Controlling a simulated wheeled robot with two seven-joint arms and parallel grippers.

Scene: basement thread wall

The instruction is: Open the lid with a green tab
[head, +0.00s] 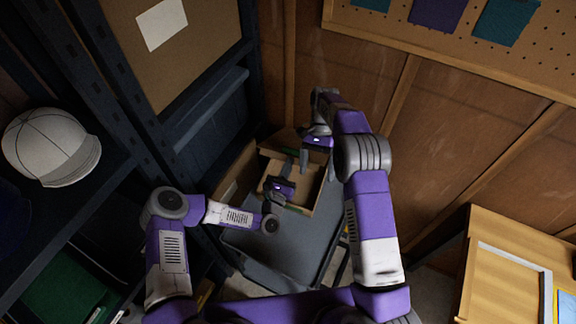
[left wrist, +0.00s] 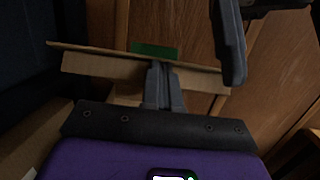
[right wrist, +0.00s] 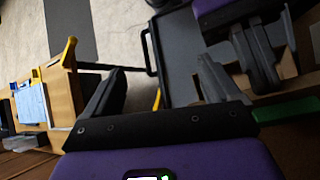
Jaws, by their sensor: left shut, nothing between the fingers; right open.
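A tan box (head: 322,187) stands on a grey cart top. A green tab shows near its far edge in the head view (head: 291,152). In the left wrist view the green tab (left wrist: 155,50) sits on a thin tan board (left wrist: 90,50), just beyond my left fingertips (left wrist: 160,66). My left gripper (head: 287,162) is shut and empty, its tips close to the board; contact is unclear. The lid's exact angle is unclear.
The grey cart top (head: 270,252) has bare room in front of the box. Dark shelving (head: 120,120) stands at left, with a white cap (head: 52,147). A wooden wall (head: 475,120) is behind. A wooden table (head: 490,225) stands at right. My two grippers are close together.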

